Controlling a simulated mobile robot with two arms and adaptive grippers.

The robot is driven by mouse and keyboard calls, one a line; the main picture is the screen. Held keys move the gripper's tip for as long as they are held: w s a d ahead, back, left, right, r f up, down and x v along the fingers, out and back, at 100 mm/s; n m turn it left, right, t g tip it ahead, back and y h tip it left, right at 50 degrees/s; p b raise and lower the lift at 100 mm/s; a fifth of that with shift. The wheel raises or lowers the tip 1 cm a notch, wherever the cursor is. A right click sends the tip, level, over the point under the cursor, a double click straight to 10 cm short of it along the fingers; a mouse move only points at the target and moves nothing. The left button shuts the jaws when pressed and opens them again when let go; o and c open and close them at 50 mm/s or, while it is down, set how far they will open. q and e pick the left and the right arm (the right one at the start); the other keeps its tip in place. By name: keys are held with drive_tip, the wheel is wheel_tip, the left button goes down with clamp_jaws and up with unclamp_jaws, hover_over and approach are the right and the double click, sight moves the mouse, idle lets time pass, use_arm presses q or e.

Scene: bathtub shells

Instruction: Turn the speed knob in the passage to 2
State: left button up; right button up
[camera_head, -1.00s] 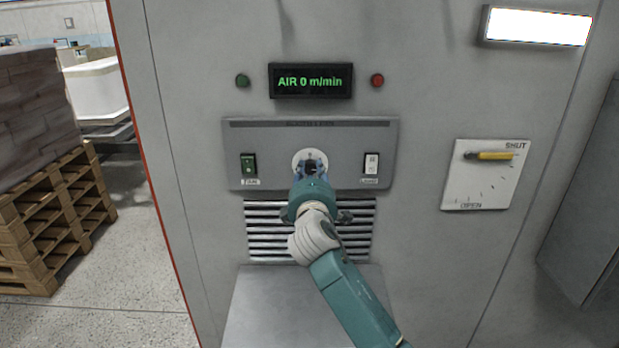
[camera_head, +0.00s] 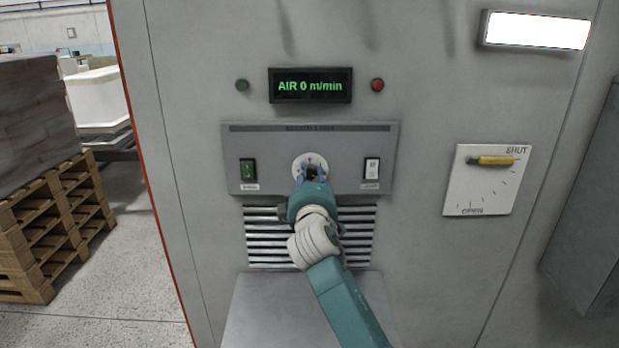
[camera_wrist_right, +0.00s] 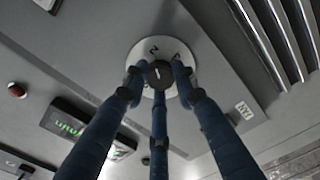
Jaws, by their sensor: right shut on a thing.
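The speed knob is a small dark knob on a round white dial (camera_head: 300,162) in the middle of a grey control panel (camera_head: 345,133). The right wrist view shows the knob (camera_wrist_right: 160,72) close up, with a light pointer mark, and a "2" on the dial (camera_wrist_right: 153,48) around it. My right gripper (camera_head: 311,174) is shut on the knob, its blue fingers (camera_wrist_right: 158,85) around it. The fingers hide part of the dial's markings. The display (camera_head: 311,85) above reads "AIR 0 m/min". My left gripper is not in view.
A green switch (camera_head: 248,171) and a white switch (camera_head: 372,169) flank the dial. A vent grille (camera_head: 262,238) lies below. A yellow lever (camera_head: 493,160) on a SHUT/OPEN plate is at the right. Wooden pallets (camera_head: 60,225) stand on the left.

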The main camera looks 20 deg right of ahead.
drive_tip(key=shift+d, duration=0.25)
drive_tip(key=o, duration=1.1)
drive_tip(key=shift+o, duration=0.3)
drive_tip(key=shift+s+d, duration=0.1)
drive_tip(key=shift+d, duration=0.05)
drive_tip(key=shift+s+a+f, duration=0.1)
drive_tip(key=shift+s+a, duration=0.2)
drive_tip(key=shift+s, duration=0.05)
drive_tip(key=v, duration=1.1)
drive_tip(key=shift+s+d, duration=0.15)
